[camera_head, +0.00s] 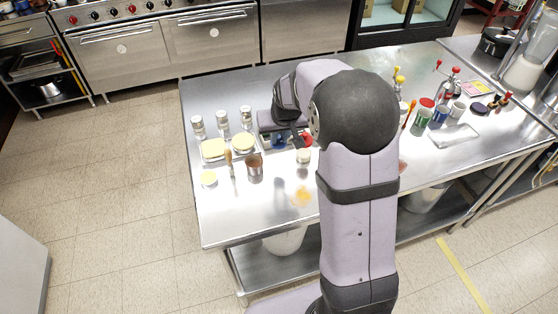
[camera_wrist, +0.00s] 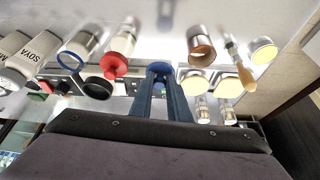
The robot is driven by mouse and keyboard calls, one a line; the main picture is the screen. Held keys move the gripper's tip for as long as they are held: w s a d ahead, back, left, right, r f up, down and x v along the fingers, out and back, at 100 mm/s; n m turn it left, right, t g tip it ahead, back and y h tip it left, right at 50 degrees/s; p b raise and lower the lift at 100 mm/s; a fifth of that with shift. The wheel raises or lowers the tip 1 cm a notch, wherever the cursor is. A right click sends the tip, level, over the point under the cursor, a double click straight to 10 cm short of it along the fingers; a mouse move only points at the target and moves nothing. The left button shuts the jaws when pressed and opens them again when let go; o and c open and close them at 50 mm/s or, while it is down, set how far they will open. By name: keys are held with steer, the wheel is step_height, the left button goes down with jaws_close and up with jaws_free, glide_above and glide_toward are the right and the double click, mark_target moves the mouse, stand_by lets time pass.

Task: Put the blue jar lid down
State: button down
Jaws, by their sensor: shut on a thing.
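My gripper (camera_wrist: 160,78) shows in the wrist view with its two dark blue fingers closed on a round blue piece, the blue jar lid (camera_wrist: 159,68), at the fingertips. In the head view my arm hides most of the gripper and I cannot make out the lid there. The steel table lies beyond the lid; I cannot tell the gap between them. A pale jar with a blue ring (camera_wrist: 70,60) is to the left in the wrist view.
A red-topped jar (camera_wrist: 115,64) and a black ring (camera_wrist: 98,88) are left of the gripper. A copper-coloured can (camera_wrist: 201,48) and a wooden-handled brush (camera_wrist: 244,74) are right. The steel table (camera_head: 240,215) is clear at its front left. Bottles and a red-lidded jar (camera_head: 425,112) stand right of my arm.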

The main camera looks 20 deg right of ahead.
steer(key=shift+f+p, duration=1.1)
steer(key=shift+f, duration=3.45)
steer(key=shift+f, duration=0.1)
steer(key=shift+f, duration=0.1)
steer(key=c, duration=1.7)
jaws_free()
steer(key=shift+s+r, duration=0.15)
steer(key=shift+r, duration=0.6)
steer(key=d+b+v, duration=0.1)
steer(key=b+v, duration=0.1)
steer(key=v, duration=0.9)
steer(key=s+a+f+g, duration=0.1)
steer(key=s+a, duration=0.1)
steer(key=s, duration=0.6)
steer(key=s+a+f+g, duration=0.1)
steer(key=s+f+g, duration=0.1)
steer(key=s, duration=0.5)
steer(key=s+a+f+n+g, duration=0.1)
steer(key=s+a+f+g, duration=0.1)
steer(key=s, duration=0.6)
steer(key=shift+s+a+y, duration=0.3)
steer(key=shift+s+a, duration=0.05)
